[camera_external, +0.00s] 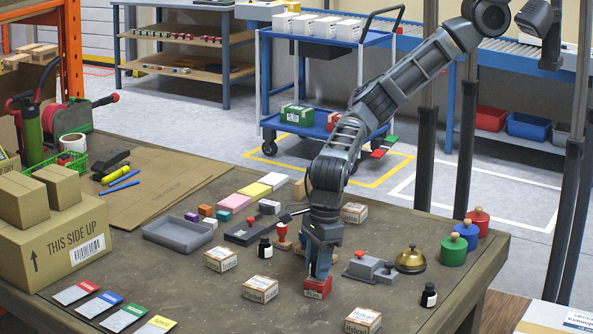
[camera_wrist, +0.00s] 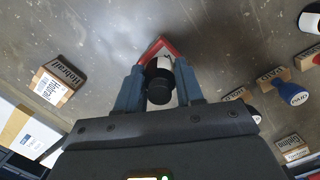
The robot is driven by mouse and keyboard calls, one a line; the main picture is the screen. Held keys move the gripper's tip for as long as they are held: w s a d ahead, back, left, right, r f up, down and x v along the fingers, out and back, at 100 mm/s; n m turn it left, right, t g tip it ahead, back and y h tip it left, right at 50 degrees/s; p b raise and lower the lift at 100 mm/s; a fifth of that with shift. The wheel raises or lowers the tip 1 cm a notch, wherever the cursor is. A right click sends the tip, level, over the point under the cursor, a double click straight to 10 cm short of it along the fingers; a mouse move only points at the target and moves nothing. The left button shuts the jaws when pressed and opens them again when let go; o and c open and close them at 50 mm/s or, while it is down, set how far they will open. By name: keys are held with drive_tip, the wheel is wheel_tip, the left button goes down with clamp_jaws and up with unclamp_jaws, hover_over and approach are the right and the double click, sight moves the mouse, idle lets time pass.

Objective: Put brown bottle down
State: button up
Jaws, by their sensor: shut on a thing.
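My gripper (camera_wrist: 158,82) points down over the table and is shut on a small bottle (camera_wrist: 157,92) with a black cap and a whitish label. I see the bottle from above, between the two blue-grey fingers; its true body colour is hard to tell. There the fingers hide the bottle. Whether the bottle rests on or in the red object I cannot tell.
Small labelled boxes (camera_external: 260,289) stand around my gripper. A dark bottle (camera_external: 265,249) stands to the left and another (camera_external: 429,295) to the right.

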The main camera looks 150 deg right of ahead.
drive_tip(key=shift+f, duration=0.3)
drive_tip(key=shift+f, duration=0.15)
drive_tip(key=o, duration=1)
drive_tip(key=shift+o, duration=0.2)
wheel_tip(320, 180, up, 12)
drive_tip(key=s+b, duration=0.1)
drive_tip(key=b, duration=0.1)
drive_tip(key=shift+a, duration=0.25)
drive_tip(key=shift+s, duration=0.1)
